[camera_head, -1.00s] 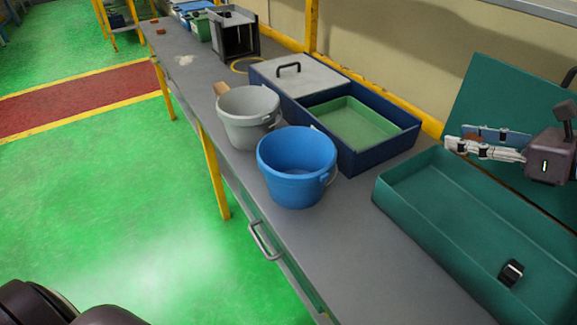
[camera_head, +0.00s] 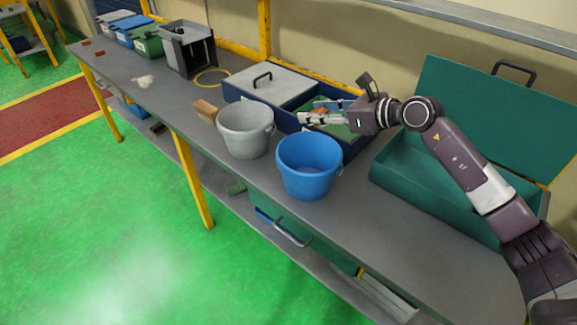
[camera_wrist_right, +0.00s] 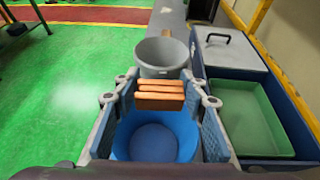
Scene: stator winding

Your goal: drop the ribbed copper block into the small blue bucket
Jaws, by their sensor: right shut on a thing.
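The ribbed copper block (camera_wrist_right: 160,97) is between the fingers of my right gripper (camera_wrist_right: 159,105) in the right wrist view. My right gripper (camera_head: 318,118) is shut on it and held in the air. The small blue bucket (camera_head: 309,172) stands upright on the bench in the head view. In the right wrist view the bucket (camera_wrist_right: 155,140) is below the fingers, and the block overlaps its far rim. The part of the bucket visible inside looks empty. My left gripper is not in view.
A grey bucket (camera_head: 245,132) stands beside the blue one. Behind is a dark blue box (camera_head: 352,150) with a green tray (camera_wrist_right: 250,115). An open teal toolbox (camera_head: 400,182) is to the right. The bench's front right (camera_head: 410,250) is clear.

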